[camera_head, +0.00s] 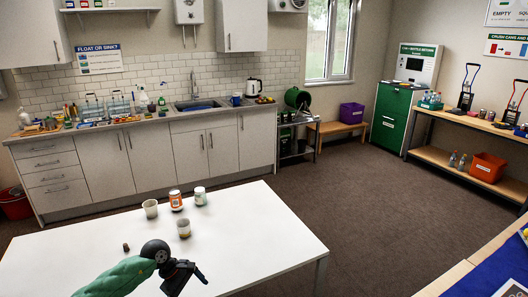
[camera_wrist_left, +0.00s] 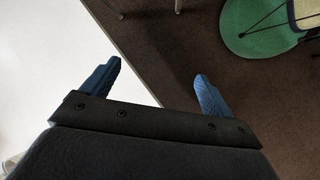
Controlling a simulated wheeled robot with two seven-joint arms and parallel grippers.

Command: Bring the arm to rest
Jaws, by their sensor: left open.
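My left arm comes in from the bottom left of the head view in a green sleeve. Its black gripper (camera_head: 184,277) is over the near part of the white table (camera_head: 262,232), and nothing shows between its fingers. In the left wrist view the two blue fingers of this gripper (camera_wrist_left: 156,85) stand wide apart and empty. Below them are the white table's edge (camera_wrist_left: 98,50) and the dark carpet (camera_wrist_left: 165,45). My right gripper is in neither view.
On the table beyond my gripper stand a pale cup (camera_head: 150,209), an orange-and-white can (camera_head: 175,200), a white can (camera_head: 200,196) and another cup (camera_head: 183,228). A small dark brown object (camera_head: 126,247) lies left of them. The table's right part is clear.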

